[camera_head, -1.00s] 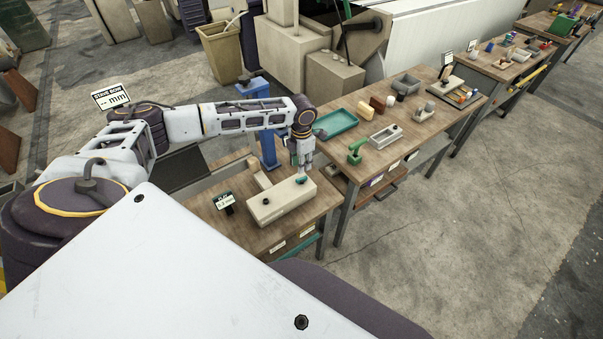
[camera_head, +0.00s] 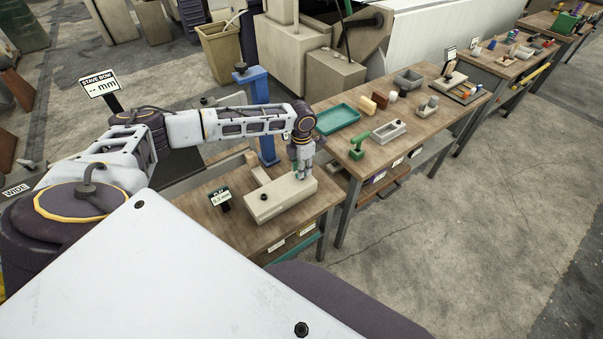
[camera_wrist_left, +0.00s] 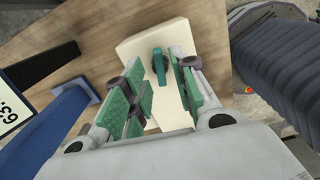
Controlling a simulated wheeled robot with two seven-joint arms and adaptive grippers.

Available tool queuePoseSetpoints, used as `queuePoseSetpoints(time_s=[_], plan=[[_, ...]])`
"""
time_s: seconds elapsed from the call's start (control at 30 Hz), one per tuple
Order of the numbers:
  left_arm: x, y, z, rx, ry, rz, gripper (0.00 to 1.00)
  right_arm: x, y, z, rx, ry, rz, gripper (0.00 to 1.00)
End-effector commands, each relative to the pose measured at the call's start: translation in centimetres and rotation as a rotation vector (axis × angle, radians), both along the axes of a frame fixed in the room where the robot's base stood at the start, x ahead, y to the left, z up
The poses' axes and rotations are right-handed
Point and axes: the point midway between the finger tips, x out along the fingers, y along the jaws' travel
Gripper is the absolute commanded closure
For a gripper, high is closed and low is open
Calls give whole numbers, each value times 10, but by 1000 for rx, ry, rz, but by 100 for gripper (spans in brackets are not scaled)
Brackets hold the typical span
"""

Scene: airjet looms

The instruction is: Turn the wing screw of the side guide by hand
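The side guide is a cream block (camera_head: 270,203) on the near wooden table, with a dark knob (camera_head: 263,197) on top. In the wrist view the block (camera_wrist_left: 185,35) lies below my gripper. Its teal wing screw (camera_wrist_left: 158,68) shows there between the fingers. My left gripper (camera_head: 304,174) points down over the block's right end and hides most of the screw in the head view. In the wrist view the left gripper (camera_wrist_left: 160,82) is open, its green-padded fingers on both sides of the screw. I cannot tell whether they touch it. My right gripper is not in view.
A small play display (camera_head: 220,197) stands left of the block, and a blue post (camera_head: 264,120) stands behind it. A second table to the right holds a green tray (camera_head: 337,120) and several small parts. The floor (camera_head: 450,240) at the right is clear.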

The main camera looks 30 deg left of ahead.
Motion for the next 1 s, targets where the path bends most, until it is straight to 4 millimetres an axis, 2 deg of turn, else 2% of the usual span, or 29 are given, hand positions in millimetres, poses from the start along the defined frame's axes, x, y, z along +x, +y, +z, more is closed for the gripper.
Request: queuePoseSetpoints(time_s=[0.27,0.83,0.87,1.0], plan=[[0,0,-13,0,0,0,73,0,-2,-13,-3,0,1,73],[0,0,-14,0,0,0,73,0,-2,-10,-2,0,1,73],[0,0,-14,0,1,0,74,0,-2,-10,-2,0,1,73],[0,0,-14,0,0,0,92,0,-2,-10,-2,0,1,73]])
